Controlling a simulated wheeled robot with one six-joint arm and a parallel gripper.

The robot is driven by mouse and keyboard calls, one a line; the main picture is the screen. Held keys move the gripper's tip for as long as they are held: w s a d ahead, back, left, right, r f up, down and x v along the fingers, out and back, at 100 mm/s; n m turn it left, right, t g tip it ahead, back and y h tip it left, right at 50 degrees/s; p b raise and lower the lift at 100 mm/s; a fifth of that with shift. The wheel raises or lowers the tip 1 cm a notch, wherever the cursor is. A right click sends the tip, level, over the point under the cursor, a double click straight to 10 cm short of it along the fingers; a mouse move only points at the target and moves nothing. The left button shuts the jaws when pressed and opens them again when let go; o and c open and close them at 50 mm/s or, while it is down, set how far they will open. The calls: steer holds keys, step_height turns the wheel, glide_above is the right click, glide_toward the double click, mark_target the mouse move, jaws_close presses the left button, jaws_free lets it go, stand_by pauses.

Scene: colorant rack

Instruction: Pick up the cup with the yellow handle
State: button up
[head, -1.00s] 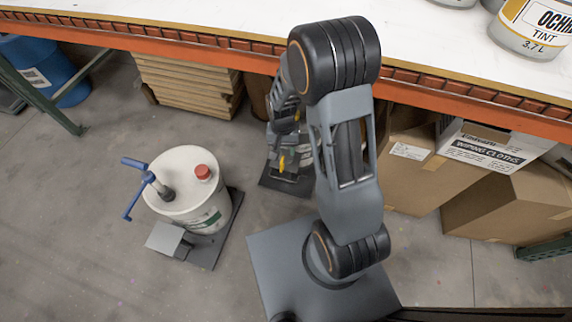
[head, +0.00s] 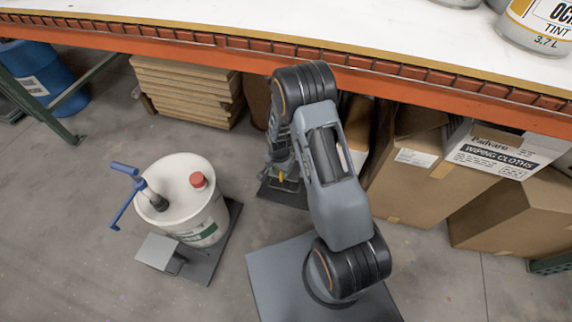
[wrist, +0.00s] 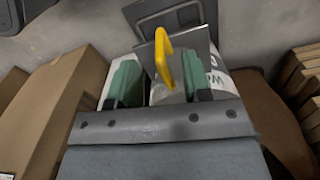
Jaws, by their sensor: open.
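The cup's yellow handle (wrist: 165,60) shows in the wrist view, upright between the two green fingertips of my gripper (wrist: 160,70). My gripper is open, with a gap on each side of the handle; I cannot tell how far beyond the fingertips it lies. A grey surface behind the handle may be the cup's body, which is mostly hidden. In the head view only a small bit of the yellow handle (head: 281,176) shows, low beside my arm, and my fingers cannot be made out there.
A white bucket (head: 188,190) with a blue pump stands on the floor at left. Cardboard boxes (head: 415,170) stand at right under the orange-edged shelf (head: 200,37). Stacked boards (head: 185,90) lie under the shelf at left.

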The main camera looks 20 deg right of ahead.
steer(key=shift+w+d+f+b, duration=0.1)
steer(key=shift+f+b, duration=0.5)
steer(key=shift+f, duration=0.75)
steer(key=shift+d+f+b, duration=0.1)
steer(key=shift+f+b, duration=0.5)
steer(key=shift+f, duration=0.7)
jaws_close()
